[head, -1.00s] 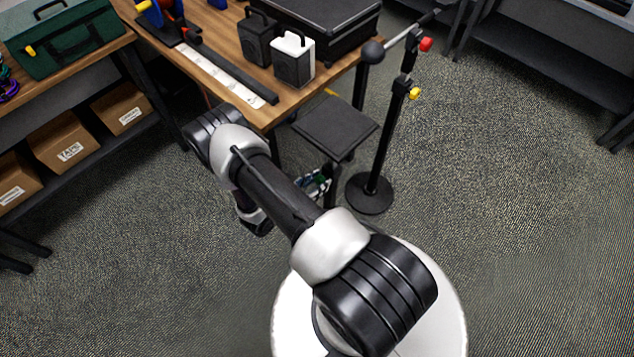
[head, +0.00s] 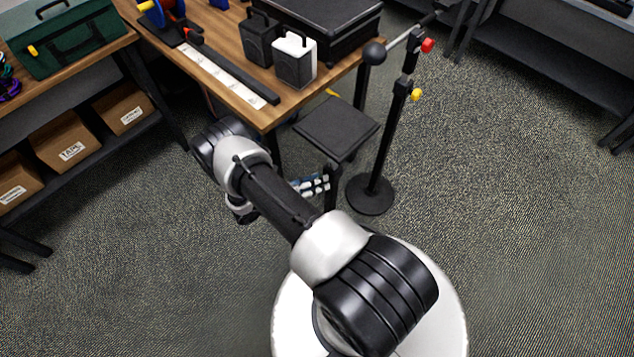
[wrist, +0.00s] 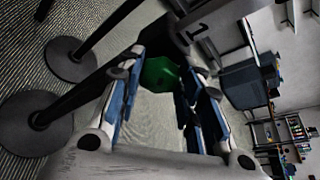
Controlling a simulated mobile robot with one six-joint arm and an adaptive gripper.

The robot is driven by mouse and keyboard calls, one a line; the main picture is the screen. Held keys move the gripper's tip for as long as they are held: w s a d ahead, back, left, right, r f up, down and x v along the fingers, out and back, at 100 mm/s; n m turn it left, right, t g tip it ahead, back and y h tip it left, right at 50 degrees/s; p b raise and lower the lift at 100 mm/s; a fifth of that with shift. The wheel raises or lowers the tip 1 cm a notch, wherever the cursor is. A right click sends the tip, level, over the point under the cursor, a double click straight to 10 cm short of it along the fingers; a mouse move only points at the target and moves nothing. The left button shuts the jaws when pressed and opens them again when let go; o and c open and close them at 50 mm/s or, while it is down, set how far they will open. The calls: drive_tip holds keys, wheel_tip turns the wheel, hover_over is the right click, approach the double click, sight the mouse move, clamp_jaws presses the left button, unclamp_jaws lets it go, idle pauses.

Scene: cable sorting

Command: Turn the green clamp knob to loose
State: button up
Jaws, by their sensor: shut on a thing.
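The green clamp knob (wrist: 160,74) shows in the wrist view between the tips of my gripper (wrist: 166,82). My gripper's blue-lined fingers are shut on the knob from both sides. Behind the knob is a dark clamp body (wrist: 192,24) with a light mark like a "1". The knob's turning position cannot be read. In the head view the knob is hidden. A small blue and white part (head: 313,184) shows beside my arm there; I cannot tell for sure whether it is my gripper.
A black stand (head: 384,150) with a round base, a red knob (head: 427,45) and a yellow knob (head: 416,95) rises right of my arm. A dark stool (head: 336,128) stands beside it. A wooden table (head: 224,45) is behind. The floor at right is clear.

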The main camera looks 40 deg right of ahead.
drive_tip(key=n+g+h, duration=0.1)
drive_tip(key=n, duration=0.2)
drive_tip(key=n+g+h, duration=0.1)
drive_tip(key=n, duration=0.2)
drive_tip(key=f+n+g+h, duration=0.1)
drive_tip(key=n, duration=0.3)
drive_tip(key=shift+w, duration=0.15)
idle(0.8)
drive_tip(key=o, duration=1.1)
drive_tip(key=shift+r, duration=0.1)
